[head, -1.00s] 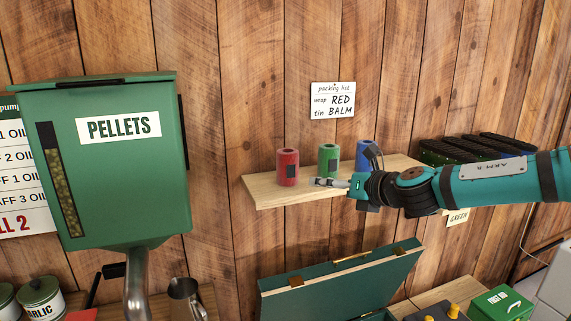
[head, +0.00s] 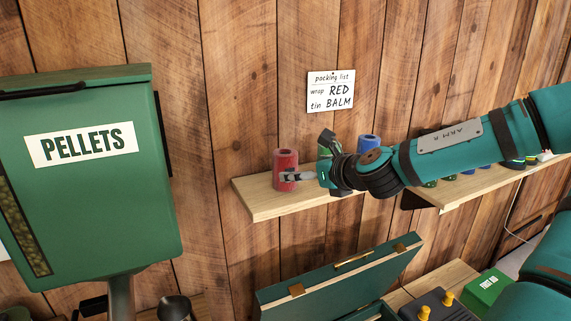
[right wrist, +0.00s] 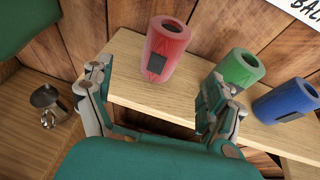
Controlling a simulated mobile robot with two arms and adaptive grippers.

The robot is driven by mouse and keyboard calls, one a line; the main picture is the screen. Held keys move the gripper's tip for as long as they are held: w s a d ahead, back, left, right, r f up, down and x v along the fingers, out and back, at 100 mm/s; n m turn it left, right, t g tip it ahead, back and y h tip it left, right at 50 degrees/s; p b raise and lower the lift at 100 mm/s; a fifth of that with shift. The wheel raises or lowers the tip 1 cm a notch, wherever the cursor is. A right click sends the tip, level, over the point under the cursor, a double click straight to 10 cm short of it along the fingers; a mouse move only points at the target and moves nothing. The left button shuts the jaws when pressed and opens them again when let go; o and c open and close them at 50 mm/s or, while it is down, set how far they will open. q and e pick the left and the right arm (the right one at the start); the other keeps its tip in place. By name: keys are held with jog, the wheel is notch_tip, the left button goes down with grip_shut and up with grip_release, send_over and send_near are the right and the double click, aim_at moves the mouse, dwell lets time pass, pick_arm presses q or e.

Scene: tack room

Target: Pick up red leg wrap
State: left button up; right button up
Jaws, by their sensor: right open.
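The red leg wrap (head: 285,164) stands upright on the left part of a wooden wall shelf (head: 253,197). It also shows in the right wrist view (right wrist: 168,45), upright with a dark patch on its side. My left gripper is not in view.
A green pellet bin (head: 90,190) is at the left. A packing list card (head: 331,91) is on the wall above the shelf. Below are an open green case (head: 340,280) and a green first aid box (head: 487,290). The shelf's left end is clear.

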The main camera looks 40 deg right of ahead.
aim_at(291, 170)
jog(key=x, duration=0.4)
jog(key=shift+w+f+p, duration=0.15)
jog(key=shift+p, duration=0.25)
jog(key=shift+w+d+f, duration=0.2)
jog(key=shift+w, duration=0.4)
jog(key=shift+p, duration=0.3)
jog(key=x, duration=0.2)
jog(key=p+x, duration=0.1)
jog(key=x, duration=0.1)
jog(key=shift+s+d+f, duration=0.1)
jog(key=shift+s+d, duration=0.05)
jog(key=shift+d, duration=0.05)
jog(key=shift+w+d+f+p, duration=0.1)
jog(key=shift+w+f+p, duration=0.05)
jog(key=shift+w+p, duration=0.15)
jog(key=shift+w, duration=0.3)
jog(key=shift+c, duration=0.3)
jog(key=c, duration=1.3)
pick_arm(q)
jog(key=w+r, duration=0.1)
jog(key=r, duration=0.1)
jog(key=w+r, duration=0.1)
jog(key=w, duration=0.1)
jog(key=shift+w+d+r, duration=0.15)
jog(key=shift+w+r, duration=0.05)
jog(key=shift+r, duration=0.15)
pick_arm(e)
jog(key=shift+o, duration=0.2)
